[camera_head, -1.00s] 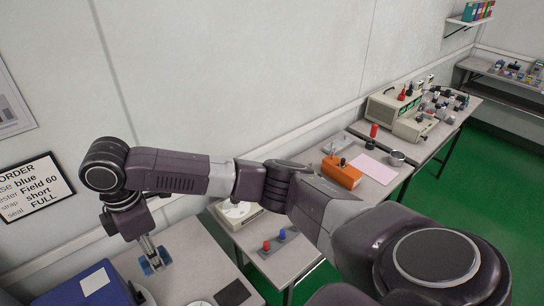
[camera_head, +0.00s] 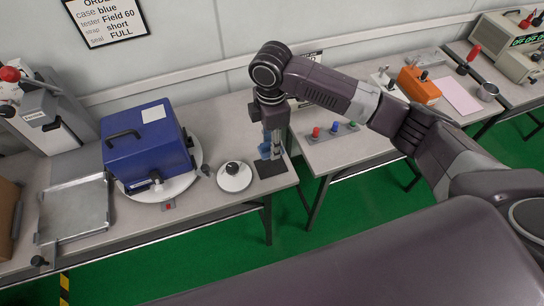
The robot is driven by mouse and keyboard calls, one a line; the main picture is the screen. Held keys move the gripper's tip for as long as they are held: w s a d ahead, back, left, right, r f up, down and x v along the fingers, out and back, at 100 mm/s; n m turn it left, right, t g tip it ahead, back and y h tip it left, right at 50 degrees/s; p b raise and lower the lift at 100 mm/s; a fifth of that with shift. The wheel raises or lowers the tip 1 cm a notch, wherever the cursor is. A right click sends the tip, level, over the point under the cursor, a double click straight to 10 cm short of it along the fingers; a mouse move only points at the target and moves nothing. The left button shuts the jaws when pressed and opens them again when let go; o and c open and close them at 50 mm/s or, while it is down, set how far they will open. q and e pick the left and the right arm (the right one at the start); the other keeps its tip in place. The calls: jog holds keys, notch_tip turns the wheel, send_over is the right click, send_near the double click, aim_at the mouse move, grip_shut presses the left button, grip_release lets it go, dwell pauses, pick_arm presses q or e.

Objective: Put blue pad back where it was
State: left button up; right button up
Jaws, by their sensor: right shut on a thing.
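My right gripper (camera_head: 272,152) points down near the right end of the near bench and is shut on the blue pad (camera_head: 264,150). Only small blue parts of the pad show beside the fingers. A dark square mat (camera_head: 275,183) lies on the bench right below the gripper. From this view I cannot tell whether the pad touches the mat. My left gripper is not in view.
A blue case (camera_head: 145,145) stands on a round white turntable (camera_head: 190,180). A white disc with a black knob (camera_head: 235,178) is left of the mat. A metal tray (camera_head: 75,210) is at left.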

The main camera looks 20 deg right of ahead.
aim_at(271, 166)
notch_tip(271, 166, down, 8)
jog(key=shift+r, duration=0.15)
dwell(0.4)
jog(key=o, duration=1.1)
notch_tip(271, 166, up, 12)
jog(key=shift+r, duration=0.1)
